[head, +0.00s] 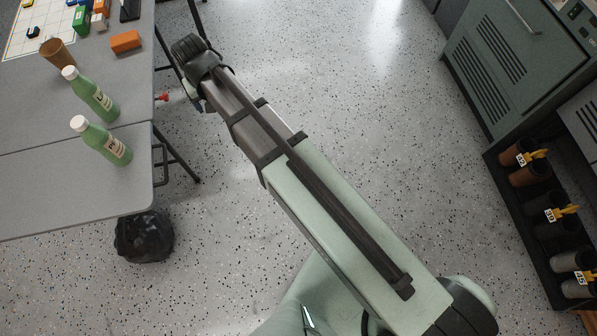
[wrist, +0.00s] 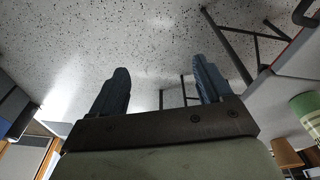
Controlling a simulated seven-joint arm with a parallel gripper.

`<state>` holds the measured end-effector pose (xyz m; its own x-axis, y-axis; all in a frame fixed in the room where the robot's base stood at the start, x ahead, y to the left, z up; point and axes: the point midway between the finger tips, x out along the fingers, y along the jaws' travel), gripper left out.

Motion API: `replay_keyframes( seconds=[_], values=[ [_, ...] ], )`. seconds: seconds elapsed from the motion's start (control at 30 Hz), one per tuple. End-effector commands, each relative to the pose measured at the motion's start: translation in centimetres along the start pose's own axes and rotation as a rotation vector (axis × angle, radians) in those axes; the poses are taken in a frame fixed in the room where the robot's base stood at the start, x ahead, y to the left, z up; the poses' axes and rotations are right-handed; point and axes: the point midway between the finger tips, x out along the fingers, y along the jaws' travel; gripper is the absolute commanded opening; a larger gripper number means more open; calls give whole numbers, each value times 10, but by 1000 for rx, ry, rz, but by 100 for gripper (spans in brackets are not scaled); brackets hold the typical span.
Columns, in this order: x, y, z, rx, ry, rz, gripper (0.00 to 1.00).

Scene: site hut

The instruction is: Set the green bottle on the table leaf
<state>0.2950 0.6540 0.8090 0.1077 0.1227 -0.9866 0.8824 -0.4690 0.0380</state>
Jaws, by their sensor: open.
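Two green bottles with white caps and labels stand upright in the head view. One green bottle (head: 97,97) is on the main tabletop (head: 30,100), just beyond the seam. The other green bottle (head: 104,144) is on the near section, which looks like the table leaf (head: 60,195). My gripper (wrist: 162,82) is open and empty in the wrist view, with floor between its fingers. In the head view it is mostly hidden behind my arm, off the table's right edge. A green and white piece, likely a bottle (wrist: 307,106), shows at the wrist view's right edge.
A brown cup (head: 57,54), an orange block (head: 125,41) and several small items sit at the far end of the table. A black bag (head: 144,236) lies on the floor below the leaf. The leaf's left part is clear. A green cabinet (head: 515,65) stands at right.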

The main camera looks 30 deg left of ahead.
Motion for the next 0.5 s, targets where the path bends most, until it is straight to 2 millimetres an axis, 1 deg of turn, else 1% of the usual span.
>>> replay_keyframes(
  seconds=[0.03, 0.1, 0.17, 0.2, 0.27, 0.3, 0.37, 0.4, 0.47, 0.5],
  values=[
    [18, 26, 12, 32, -25, 7, 79],
    [41, 58, 26, 72, -55, 14, 79],
    [59, 83, 39, 105, -81, 19, 79],
    [71, 100, 49, 128, -98, 21, 79],
    [89, 124, 65, 162, -123, 24, 79],
    [100, 140, 77, 184, -140, 26, 79],
    [116, 162, 95, 217, -166, 27, 79],
    [126, 177, 108, 240, -183, 27, 79],
    [140, 197, 128, 274, -208, 27, 79],
    [150, 210, 142, 297, -225, 26, 79]
  ],
)
